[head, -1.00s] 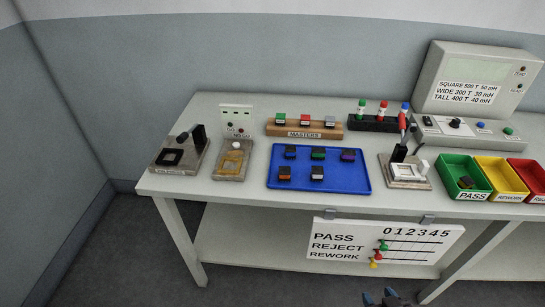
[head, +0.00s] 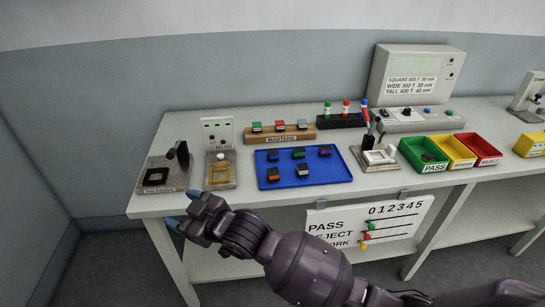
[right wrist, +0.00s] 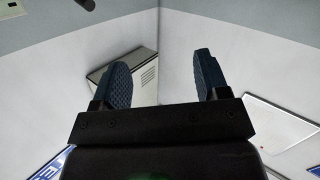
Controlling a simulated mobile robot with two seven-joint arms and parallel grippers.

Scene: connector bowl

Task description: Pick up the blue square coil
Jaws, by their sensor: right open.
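Several small dark coils with coloured tops sit on a blue tray (head: 312,178) on the bench. My right gripper (head: 182,208) is open and empty at the bench's front left edge, in front and to the left of the tray. In the right wrist view its two blue fingers (right wrist: 163,65) stand apart with nothing between them, and no coil shows there. My left gripper is not in view.
Two fixtures, a black one (head: 160,188) and one with a yellowish window (head: 221,183), stand left of the tray. A wooden masters block (head: 283,138) lies behind it. A white fixture (head: 378,168) and green (head: 411,153), yellow and red bins stand right.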

